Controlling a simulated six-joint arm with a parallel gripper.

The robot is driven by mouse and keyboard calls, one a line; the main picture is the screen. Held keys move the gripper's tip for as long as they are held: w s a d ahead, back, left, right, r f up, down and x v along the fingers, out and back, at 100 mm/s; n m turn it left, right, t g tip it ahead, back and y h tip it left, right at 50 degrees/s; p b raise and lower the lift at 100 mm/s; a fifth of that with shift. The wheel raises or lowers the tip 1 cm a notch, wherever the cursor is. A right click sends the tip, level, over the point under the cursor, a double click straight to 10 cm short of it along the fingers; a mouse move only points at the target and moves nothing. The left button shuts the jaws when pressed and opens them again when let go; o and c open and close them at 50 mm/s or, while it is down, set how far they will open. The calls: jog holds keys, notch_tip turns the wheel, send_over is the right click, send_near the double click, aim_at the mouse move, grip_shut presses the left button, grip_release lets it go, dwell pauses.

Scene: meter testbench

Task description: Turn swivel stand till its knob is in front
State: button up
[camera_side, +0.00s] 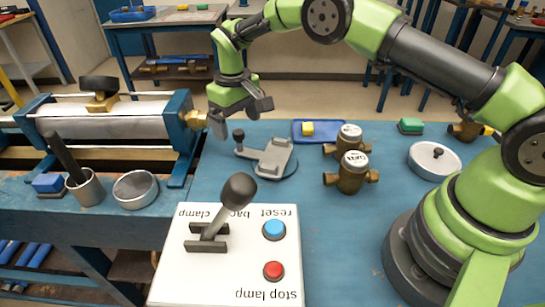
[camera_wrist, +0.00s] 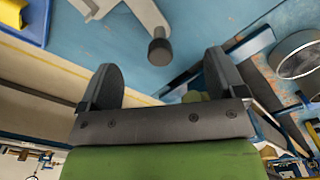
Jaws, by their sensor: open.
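The swivel stand (camera_side: 272,158) is a light grey bracket on a round dark base on the blue bench, near the middle of the side view. Its dark knob (camera_side: 238,134) stands on an arm at the stand's left end. My gripper (camera_side: 243,118) is open and empty, pointing down close to the knob. In the wrist view the knob (camera_wrist: 160,52) shows just beyond the gap between the two dark fingers (camera_wrist: 161,70), apart from both. Part of the stand (camera_wrist: 142,12) shows at the top edge of that view; the rest is cut off.
A white control box (camera_side: 235,255) with a black lever (camera_side: 236,195) and two buttons stands in front. Brass meters (camera_side: 352,172) stand right of the stand, with a blue tray (camera_side: 305,139) behind. The clamp bench (camera_side: 110,115) is at left. A white lidded dish (camera_side: 434,165) sits right.

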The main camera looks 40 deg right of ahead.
jog(key=shift+f, duration=0.9)
jog(key=c, duration=0.4)
jog(key=shift+c, duration=0.2)
